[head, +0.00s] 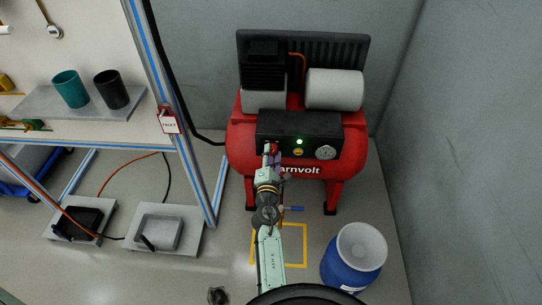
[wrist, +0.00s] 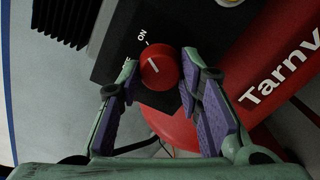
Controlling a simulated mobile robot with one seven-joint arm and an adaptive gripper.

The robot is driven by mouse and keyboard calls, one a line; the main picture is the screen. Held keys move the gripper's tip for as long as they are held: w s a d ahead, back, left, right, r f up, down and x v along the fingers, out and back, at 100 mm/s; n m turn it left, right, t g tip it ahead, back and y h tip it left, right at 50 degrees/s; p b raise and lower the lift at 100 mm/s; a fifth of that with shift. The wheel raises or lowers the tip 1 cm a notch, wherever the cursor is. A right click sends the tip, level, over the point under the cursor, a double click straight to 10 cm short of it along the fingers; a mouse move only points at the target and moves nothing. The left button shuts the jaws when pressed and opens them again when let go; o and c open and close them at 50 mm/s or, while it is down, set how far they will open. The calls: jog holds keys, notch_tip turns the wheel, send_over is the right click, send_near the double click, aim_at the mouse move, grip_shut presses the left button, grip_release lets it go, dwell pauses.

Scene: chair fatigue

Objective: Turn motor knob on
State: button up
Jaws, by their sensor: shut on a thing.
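The motor knob (wrist: 160,68) is a round red knob on the black control panel (wrist: 118,45) of the red compressor. In the wrist view its short white line slants towards the printed ON label; a second label at its left is partly hidden by a finger. My gripper (wrist: 158,76) is shut on the knob, with one fingertip on each side of it. In the head view my gripper (head: 268,156) reaches the left end of the panel (head: 325,126), and the knob (head: 272,147) shows only partly. A green light (head: 299,141) glows on the panel.
A yellow button (head: 298,152) and a round gauge (head: 325,152) sit right of the knob. A blue drum (head: 353,262) stands at lower right. A bench frame post (head: 182,150) rises at left, with grey plates (head: 163,236) on the floor. A wall closes off the right.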

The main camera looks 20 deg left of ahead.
jog(key=shift+w+r, duration=0.1)
jog(key=shift+r, duration=0.1)
jog(key=o, duration=1.2)
jog(key=shift+f, duration=0.15)
jog(key=shift+c, duration=0.2)
jog(key=v, duration=0.7)
jog(key=shift+s, duration=0.3)
